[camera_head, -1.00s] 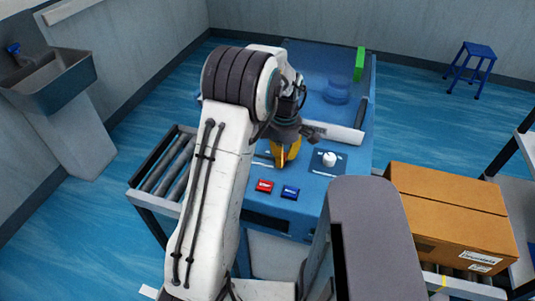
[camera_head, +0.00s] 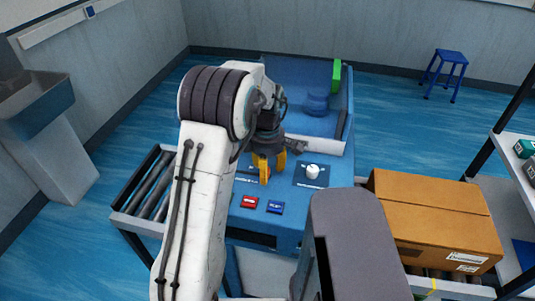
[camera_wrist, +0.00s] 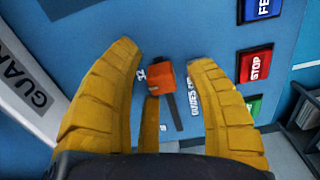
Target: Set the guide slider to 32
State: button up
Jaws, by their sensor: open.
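The guide slider is an orange knob (camera_wrist: 160,78) on a dark slot (camera_wrist: 171,107) in the blue panel, in the wrist view. A white label starting "GUIDES" (camera_wrist: 194,98) runs beside the slot, partly hidden by a finger. My gripper (camera_wrist: 166,62) is open, with one yellow finger on each side of the knob and a third yellow part below. I see gaps between the fingers and the knob. The scale value cannot be read. In the head view my gripper (camera_head: 268,170) is over the panel, largely hiding the slider.
A red STOP button (camera_wrist: 255,64) and a blue button (camera_wrist: 262,8) lie right of the slider, with a green one (camera_wrist: 254,106) below. A white dial (camera_head: 313,171) is right of my gripper. A cardboard box (camera_head: 430,220) stands on rollers at right.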

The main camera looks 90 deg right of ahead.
notch_tip(320, 180, up, 11)
dwell(0.5)
jog(key=shift+r, duration=0.1)
dwell(0.7)
